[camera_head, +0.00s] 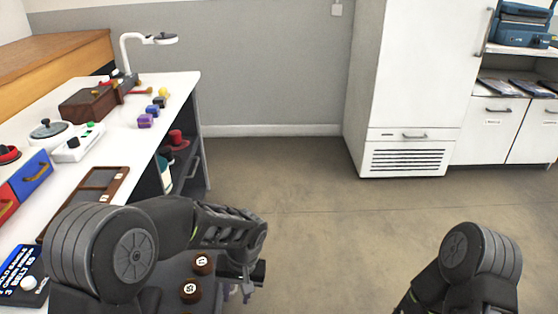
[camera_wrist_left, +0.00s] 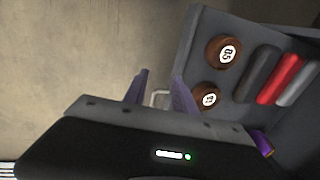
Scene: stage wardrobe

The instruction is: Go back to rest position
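My left arm reaches in from the left in the head view, bent over the table's near corner. My left gripper (camera_head: 238,290) hangs low beside a grey tray. In the left wrist view its two purple fingers (camera_wrist_left: 160,90) stand apart with a gap between them. A thin pale metal handle shows behind that gap, and I see nothing clamped. The grey tray (camera_wrist_left: 190,60) holds two brown numbered discs (camera_wrist_left: 223,52). The discs also show in the head view (camera_head: 202,264). My right arm's joint shows at the lower right, but its gripper is out of frame.
A white table (camera_head: 120,140) on the left carries a lamp (camera_head: 133,45), a brown box (camera_head: 88,106), a kitchen scale (camera_head: 75,147), coloured blocks and a wooden frame (camera_head: 98,185). A white fridge (camera_head: 410,80) and cabinets stand at the back right. The middle floor is clear.

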